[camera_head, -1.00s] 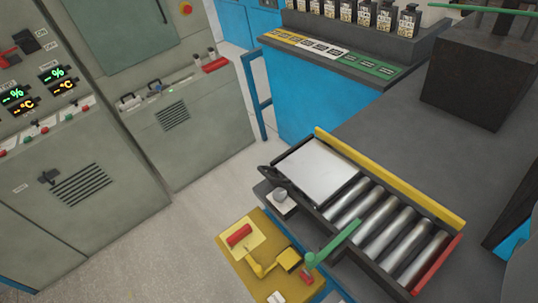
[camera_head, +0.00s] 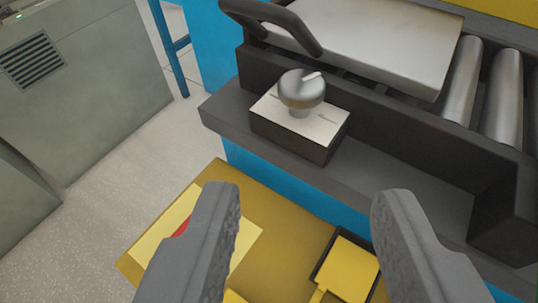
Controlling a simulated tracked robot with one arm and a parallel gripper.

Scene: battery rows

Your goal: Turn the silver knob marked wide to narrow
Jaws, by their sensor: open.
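The silver knob (camera_head: 302,90) is round and stands on a short stem on top of a small dark box with a pale top plate (camera_head: 325,125). A light pointer mark shows on its top, toward the upper right. Markings on the plate are too small to read. The box sits on a dark ledge in front of the roller conveyor. My gripper (camera_head: 308,205) is open and empty. Its two grey fingers show at the bottom, lower in the picture than the knob and apart from it, with the knob above the gap between them.
Behind the knob are a metal plate (camera_head: 375,35) with a dark handle (camera_head: 275,22) and steel rollers (camera_head: 508,100). Below is a yellow panel (camera_head: 205,172) with a red part (camera_head: 183,227) partly behind the left finger. Open floor (camera_head: 130,160) and grey cabinets lie left.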

